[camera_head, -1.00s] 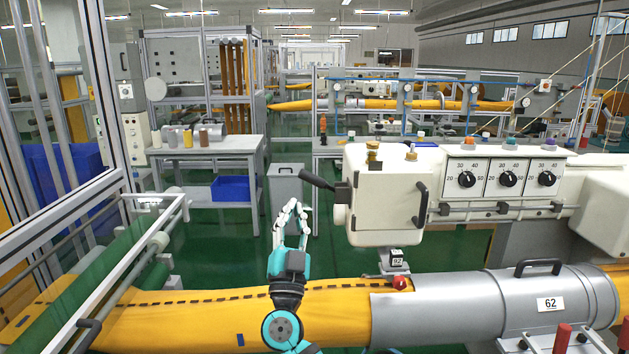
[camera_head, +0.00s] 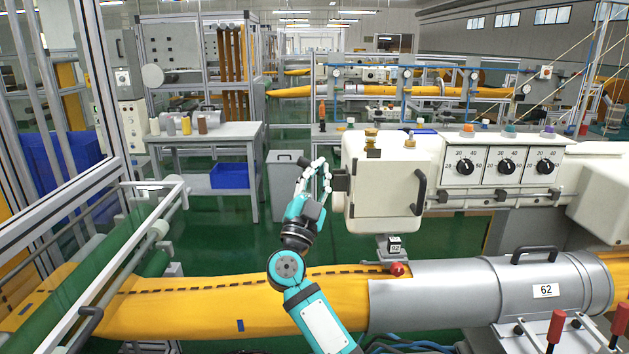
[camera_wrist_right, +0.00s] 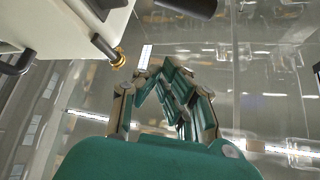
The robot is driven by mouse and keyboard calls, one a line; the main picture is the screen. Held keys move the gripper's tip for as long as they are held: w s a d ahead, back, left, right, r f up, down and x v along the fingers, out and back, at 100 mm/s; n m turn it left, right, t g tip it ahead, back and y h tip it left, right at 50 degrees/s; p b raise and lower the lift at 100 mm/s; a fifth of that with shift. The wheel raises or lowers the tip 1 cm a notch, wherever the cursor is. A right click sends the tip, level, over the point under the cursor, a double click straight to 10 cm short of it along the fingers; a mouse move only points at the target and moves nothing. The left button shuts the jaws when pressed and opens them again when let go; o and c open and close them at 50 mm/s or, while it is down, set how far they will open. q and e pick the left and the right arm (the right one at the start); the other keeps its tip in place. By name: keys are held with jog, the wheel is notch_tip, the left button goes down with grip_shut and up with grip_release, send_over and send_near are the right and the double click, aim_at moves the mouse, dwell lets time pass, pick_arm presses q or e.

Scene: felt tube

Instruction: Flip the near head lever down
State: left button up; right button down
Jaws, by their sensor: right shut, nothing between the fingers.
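The near machine head is a cream box (camera_head: 385,190) at the middle right in the head view. Its black lever (camera_head: 303,161) sticks out from the head's left side and slopes up to the left; my fingers hide its middle part. My right gripper (camera_head: 321,163) is shut and empty, raised in front of the lever, with its fingers pointing up. I cannot tell whether they touch it. In the right wrist view my gripper (camera_wrist_right: 165,68) has its fingers closed together, and a black rod end (camera_wrist_right: 190,6), likely the lever, shows at the top edge. My left gripper is out of view.
A yellow felt tube (camera_head: 190,300) runs below, into a grey metal sleeve (camera_head: 440,297) under the head. A red ball knob (camera_head: 397,269) sits by the sleeve. A grey bin (camera_head: 288,190) stands behind my gripper. Left of the gripper, above the tube, is free room.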

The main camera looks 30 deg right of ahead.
jog(key=x, duration=0.6)
jog(key=f, duration=0.1)
jog(key=w+f, duration=0.1)
jog(key=a+f, duration=0.1)
jog(key=shift+w+a+f, duration=0.1)
jog(key=shift+w+f, duration=0.3)
jog(key=shift+p, duration=0.3)
jog(key=shift+a+f+n+t+y+p, duration=0.15)
jog(key=shift+n+t+y+p, duration=0.25)
jog(key=shift+n, duration=0.3)
